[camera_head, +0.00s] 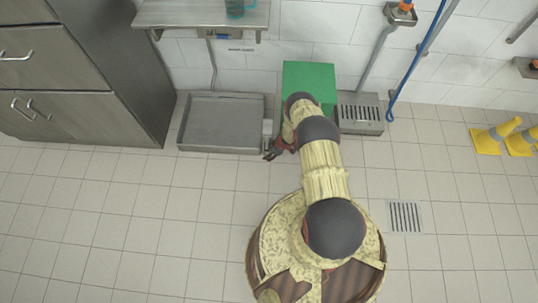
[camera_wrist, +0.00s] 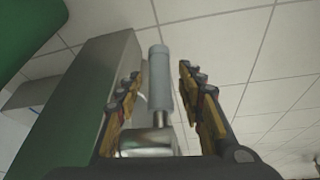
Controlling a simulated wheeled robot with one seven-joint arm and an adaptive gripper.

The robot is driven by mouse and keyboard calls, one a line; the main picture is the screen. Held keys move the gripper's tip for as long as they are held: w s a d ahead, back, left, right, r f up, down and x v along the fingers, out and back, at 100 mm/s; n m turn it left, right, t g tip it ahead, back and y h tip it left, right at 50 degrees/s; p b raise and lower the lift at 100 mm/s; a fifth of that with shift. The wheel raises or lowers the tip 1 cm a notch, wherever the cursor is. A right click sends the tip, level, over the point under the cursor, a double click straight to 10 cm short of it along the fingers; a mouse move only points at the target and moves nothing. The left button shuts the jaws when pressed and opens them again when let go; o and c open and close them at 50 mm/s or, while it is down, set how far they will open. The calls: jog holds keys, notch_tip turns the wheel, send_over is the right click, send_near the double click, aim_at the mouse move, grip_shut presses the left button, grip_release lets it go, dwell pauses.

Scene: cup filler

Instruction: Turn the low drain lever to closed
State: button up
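The low drain lever shows in the wrist view as a grey cylindrical grip (camera_wrist: 159,80) on a thin metal rod, with a shiny metal fitting (camera_wrist: 148,143) at its lower end. My gripper (camera_wrist: 160,75) is open, with one finger on each side of the grip. A clear gap shows on the right side; the left finger looks closer, and I cannot tell whether it touches. In the head view my gripper (camera_head: 271,154) is low by the front right corner of a grey metal basin (camera_head: 221,148). The lever is not clearly visible there, and its open or closed setting cannot be read.
A green box (camera_head: 307,72) stands behind my arm, beside a grated metal drain box (camera_head: 361,127). A metal cabinet (camera_head: 60,90) is at left and a wall shelf (camera_head: 190,15) above the basin. Yellow floor signs (camera_head: 488,139) stand at right. The front tiled floor is mostly clear.

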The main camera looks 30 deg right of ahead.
jog(key=shift+c, duration=1.3)
grip_shut()
